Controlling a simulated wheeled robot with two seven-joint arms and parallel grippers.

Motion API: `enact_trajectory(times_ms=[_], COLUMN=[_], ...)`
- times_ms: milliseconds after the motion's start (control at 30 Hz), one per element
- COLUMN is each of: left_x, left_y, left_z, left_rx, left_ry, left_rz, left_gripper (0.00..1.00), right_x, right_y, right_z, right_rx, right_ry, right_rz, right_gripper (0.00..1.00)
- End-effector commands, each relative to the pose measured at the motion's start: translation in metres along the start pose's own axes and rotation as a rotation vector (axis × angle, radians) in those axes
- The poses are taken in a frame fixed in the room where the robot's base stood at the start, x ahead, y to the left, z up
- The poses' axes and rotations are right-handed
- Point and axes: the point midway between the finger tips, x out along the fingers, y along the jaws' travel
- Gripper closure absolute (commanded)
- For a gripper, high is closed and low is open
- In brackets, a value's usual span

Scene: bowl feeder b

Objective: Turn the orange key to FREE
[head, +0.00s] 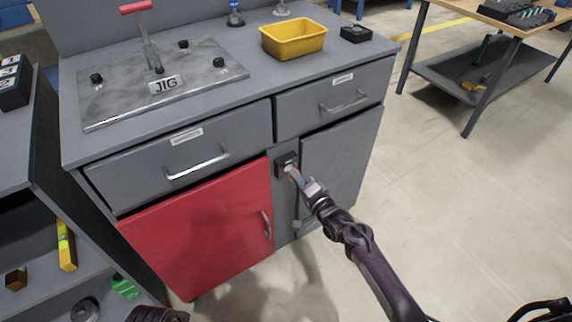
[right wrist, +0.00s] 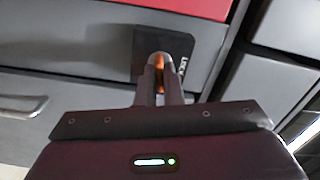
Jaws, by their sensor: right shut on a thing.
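The orange key (right wrist: 159,84) sits in a dark switch plate (right wrist: 193,50) on the bench front; in the right wrist view it shows between the fingers. Part of a white label, seemingly LOCK, shows on the plate beside the fingers. FREE is not readable, and the key's exact angle is hard to tell. In the head view the plate (head: 281,160) is on the post between the red door and the grey door. My right gripper (head: 294,173) is shut on the key and covers most of it. My left gripper is not in view.
The red door (head: 205,225) and grey door (head: 342,165) are shut, with drawers above. A JIG plate (head: 200,75), a yellow bin (head: 293,40) and a black box (head: 356,33) stand on the bench top. Open floor lies to the right; shelves stand at left.

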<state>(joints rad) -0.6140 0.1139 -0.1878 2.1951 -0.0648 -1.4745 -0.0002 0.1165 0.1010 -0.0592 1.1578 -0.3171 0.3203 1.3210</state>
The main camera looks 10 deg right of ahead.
Motion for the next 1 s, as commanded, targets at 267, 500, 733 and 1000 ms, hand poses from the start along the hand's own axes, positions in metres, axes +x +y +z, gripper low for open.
enact_trajectory(times_ms=[267,500,733,1000], left_x=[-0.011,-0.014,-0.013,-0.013], left_y=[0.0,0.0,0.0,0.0], left_z=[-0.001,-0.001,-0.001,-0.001], left_rx=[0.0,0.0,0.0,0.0], left_ry=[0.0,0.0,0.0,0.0], left_rz=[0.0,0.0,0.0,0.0], left_gripper=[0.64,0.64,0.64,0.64], right_x=[0.001,0.0,0.0,0.0], right_y=[-0.003,0.0,0.0,0.0], right_z=[0.0,0.0,0.0,0.0], right_rx=[0.204,0.333,0.331,0.329], right_ry=[0.001,-0.001,-0.001,0.0], right_rz=[0.0,0.0,0.0,0.0], right_gripper=[1.0,1.0,0.85,0.67])
